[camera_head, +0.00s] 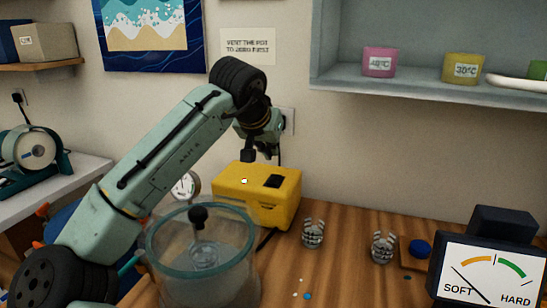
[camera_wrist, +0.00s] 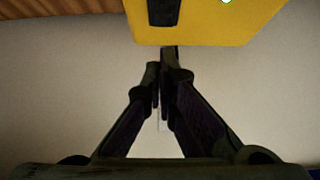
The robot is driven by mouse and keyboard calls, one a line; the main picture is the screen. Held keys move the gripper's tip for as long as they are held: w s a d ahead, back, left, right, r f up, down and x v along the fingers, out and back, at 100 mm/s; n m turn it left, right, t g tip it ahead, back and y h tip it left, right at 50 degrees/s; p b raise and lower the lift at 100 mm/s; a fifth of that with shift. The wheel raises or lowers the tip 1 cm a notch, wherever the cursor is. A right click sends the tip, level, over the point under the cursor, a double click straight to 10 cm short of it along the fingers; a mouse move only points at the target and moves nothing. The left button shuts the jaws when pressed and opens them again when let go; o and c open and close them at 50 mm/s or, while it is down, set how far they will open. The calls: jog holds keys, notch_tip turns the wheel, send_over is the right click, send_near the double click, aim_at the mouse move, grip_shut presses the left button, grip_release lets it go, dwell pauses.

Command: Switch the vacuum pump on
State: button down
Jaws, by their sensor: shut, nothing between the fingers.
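The yellow vacuum pump (camera_head: 235,190) stands on the wooden bench near the wall, with a black switch (camera_head: 272,181) on its top. In the wrist view the pump (camera_wrist: 215,28) fills the top edge, and the black switch (camera_wrist: 163,12) is partly cut off by the frame. My gripper (camera_head: 262,155) is above the pump's back part, on the wall side of the switch. Its fingers (camera_wrist: 163,62) are shut and empty, with a gap between them and the switch. Whether the switch is on cannot be told.
A clear chamber with a teal rim (camera_head: 158,240) stands in front of the pump, beside a round gauge (camera_head: 185,185). Two metal claw-like holders (camera_head: 313,234) and a SOFT/HARD meter (camera_head: 488,272) are to the right. A shelf (camera_head: 420,85) hangs above right.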

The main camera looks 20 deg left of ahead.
jog(key=s+f+b+v, duration=0.1)
jog(key=v, duration=0.5)
jog(key=shift+b, duration=0.3)
